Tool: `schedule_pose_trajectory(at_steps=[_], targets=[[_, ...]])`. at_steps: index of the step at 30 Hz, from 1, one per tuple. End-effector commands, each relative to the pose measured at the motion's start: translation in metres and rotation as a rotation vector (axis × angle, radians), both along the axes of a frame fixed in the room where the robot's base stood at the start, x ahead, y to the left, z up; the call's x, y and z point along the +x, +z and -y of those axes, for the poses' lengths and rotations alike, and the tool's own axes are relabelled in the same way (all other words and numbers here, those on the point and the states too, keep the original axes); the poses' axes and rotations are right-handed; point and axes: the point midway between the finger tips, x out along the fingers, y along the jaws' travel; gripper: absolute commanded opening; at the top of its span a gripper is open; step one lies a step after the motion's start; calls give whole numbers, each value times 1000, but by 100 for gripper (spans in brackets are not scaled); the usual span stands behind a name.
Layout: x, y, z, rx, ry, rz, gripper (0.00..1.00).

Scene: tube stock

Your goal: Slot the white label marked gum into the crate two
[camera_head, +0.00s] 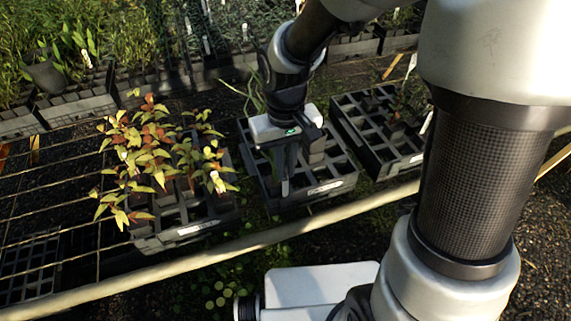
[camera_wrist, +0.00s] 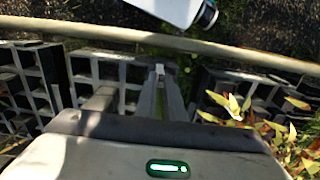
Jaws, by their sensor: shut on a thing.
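My gripper (camera_head: 285,186) points down over the middle black crate (camera_head: 345,182), near its front left part. It also shows in the wrist view (camera_wrist: 160,80), its fingers closed on a small white label (camera_wrist: 159,68). Only a small part of the label shows, and no marking on it can be read. The middle crate has a grid of square cells and a pale plate on its front edge. The plate's text is too small to read, so I cannot tell which crate is two. I cannot tell whether the label touches the crate.
A left crate (camera_head: 190,231) holds red-and-green leafy plants beside my gripper. A right crate (camera_head: 415,160) holds a darker plant. A pale rail (camera_head: 250,243) runs across the front. Several potted trays line the back.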

Motion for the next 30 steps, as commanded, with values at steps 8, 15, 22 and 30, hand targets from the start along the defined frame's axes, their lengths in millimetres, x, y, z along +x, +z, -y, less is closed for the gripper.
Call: schedule_pose_trajectory(at_steps=[8, 15, 22, 30], targets=[[0, -13, 0, 0, 0, 0, 0], [0, -23, 0, 0, 0, -1, 0], [0, -32, 0, 0, 0, -1, 0], [0, -42, 0, 0, 0, 0, 0]])
